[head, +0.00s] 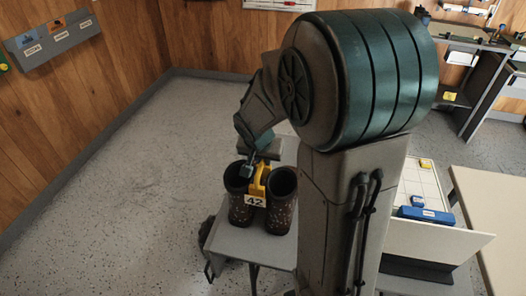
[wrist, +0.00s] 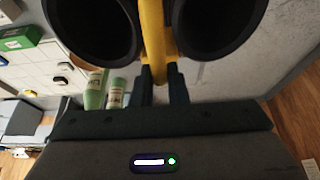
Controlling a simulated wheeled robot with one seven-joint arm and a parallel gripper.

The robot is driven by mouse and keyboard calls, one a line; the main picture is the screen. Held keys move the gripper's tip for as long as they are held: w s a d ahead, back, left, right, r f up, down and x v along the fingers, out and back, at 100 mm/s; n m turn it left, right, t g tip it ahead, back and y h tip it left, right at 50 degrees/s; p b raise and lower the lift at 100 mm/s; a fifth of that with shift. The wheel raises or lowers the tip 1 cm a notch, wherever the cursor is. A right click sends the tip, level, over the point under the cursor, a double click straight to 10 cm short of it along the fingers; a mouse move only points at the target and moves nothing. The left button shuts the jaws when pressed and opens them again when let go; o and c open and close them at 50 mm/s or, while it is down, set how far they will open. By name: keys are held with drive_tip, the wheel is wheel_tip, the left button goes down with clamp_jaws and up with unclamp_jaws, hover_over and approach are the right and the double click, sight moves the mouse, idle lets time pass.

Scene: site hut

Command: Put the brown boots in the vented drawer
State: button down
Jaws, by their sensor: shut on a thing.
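The pair of brown boots (head: 281,208) is upright side by side at the near end of a grey surface. A yellow clip (head: 260,178) with a white "42" tag joins them at the top. My gripper (head: 252,163) comes down from above and is shut on the yellow clip. In the wrist view the fingers of my gripper (wrist: 162,84) close on the yellow clip (wrist: 154,40), between the two dark boot openings. I cannot tell whether the soles touch the surface. I cannot make out a vented drawer in either view.
The grey surface (head: 238,246) lies under the boots. A panel with blue and yellow pieces (head: 430,214) and a pale table (head: 490,205) are at right. Pale green bottles (wrist: 116,93) show in the wrist view. A wall bin (head: 58,42) hangs at left. The floor at left is clear.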

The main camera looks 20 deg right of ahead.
idle(0.3)
drive_tip(key=c, duration=1.4)
unclamp_jaws()
drive_tip(key=shift+f, duration=0.1)
drive_tip(key=shift+c, duration=0.2)
drive_tip(key=shift+s+r, duration=0.1)
drive_tip(key=shift+r, duration=0.4)
drive_tip(key=v, duration=1.1)
drive_tip(key=s+a+n+y, duration=0.1)
drive_tip(key=s+n, duration=0.2)
drive_tip(key=s, duration=0.4)
drive_tip(key=s+a+f+n+y, duration=0.1)
drive_tip(key=s+a+n, duration=0.1)
drive_tip(key=s, duration=0.5)
drive_tip(key=shift+s+f+n+g, duration=0.25)
drive_tip(key=shift+n+g, duration=0.05)
drive_tip(key=shift+n, duration=0.4)
drive_tip(key=shift+o, duration=0.2)
drive_tip(key=shift+s+a+f+n, duration=0.1)
drive_tip(key=shift+s+f+n, duration=0.05)
drive_tip(key=shift+s+n, duration=0.2)
